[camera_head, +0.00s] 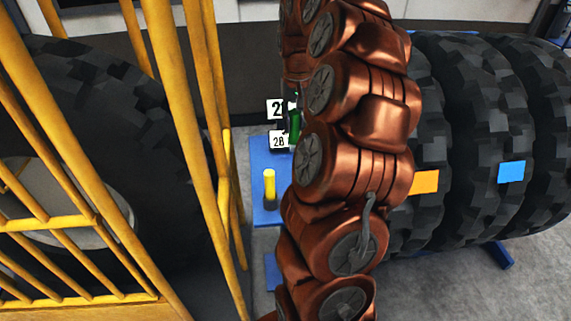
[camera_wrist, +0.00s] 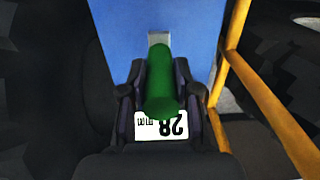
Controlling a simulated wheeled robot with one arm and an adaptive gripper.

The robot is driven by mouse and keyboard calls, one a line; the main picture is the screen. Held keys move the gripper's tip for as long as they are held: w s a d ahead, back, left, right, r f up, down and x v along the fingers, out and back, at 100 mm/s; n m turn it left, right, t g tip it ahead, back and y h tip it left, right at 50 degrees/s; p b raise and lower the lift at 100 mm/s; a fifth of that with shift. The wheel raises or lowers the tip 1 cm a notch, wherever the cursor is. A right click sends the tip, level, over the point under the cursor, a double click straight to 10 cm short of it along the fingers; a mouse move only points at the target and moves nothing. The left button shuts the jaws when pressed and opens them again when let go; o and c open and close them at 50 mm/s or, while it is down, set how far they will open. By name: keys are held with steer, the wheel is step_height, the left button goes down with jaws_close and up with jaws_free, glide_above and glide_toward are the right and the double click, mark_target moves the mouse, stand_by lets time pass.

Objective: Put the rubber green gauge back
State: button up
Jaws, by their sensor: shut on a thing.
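The green gauge (camera_wrist: 162,80) is between the two fingers of my gripper (camera_wrist: 158,95) in the wrist view. My gripper is shut on it. In the head view a small part of the green gauge (camera_head: 295,127) shows beside my copper-coloured arm, which hides most of my gripper. Behind the gauge in the wrist view is a blue surface (camera_wrist: 118,35). A white label reading 28 (camera_wrist: 170,126) shows upside down under the gauge's near end. In the head view the blue stand (camera_head: 264,160) carries a label reading 28 (camera_head: 279,140).
A yellow peg (camera_head: 269,184) stands on the blue stand. A yellow barred guard (camera_head: 190,110) stands close on the left, with a big black tyre (camera_head: 95,110) behind it. Several tyres (camera_head: 460,130) with orange and blue patches stand on the right.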

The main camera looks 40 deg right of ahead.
mark_target(295, 144)
step_height(295, 144, down, 9)
steer(key=p, duration=0.3)
steer(key=shift+s, duration=0.1)
steer(key=shift+f, duration=0.65)
steer(key=o, duration=1)
steer(key=shift+c, duration=0.2)
steer(key=shift+r, duration=0.1)
step_height(295, 144, up, 12)
steer(key=b, duration=0.3)
steer(key=shift+b, duration=0.4)
steer(key=s+a+n, duration=0.2)
steer(key=a, duration=0.8)
steer(key=s+a+n, duration=0.2)
steer(key=a, duration=0.8)
steer(key=s+a+f+n+g, duration=0.1)
steer(key=s+a+f, duration=0.2)
steer(key=s+a, duration=0.3)
steer(key=s+a+f+n+g, duration=0.1)
steer(key=s+a+f, duration=0.3)
steer(key=s, duration=0.9)
steer(key=shift+a+f+n, duration=0.15)
steer(key=shift+a+n, duration=0.55)
steer(key=shift+a, duration=0.4)
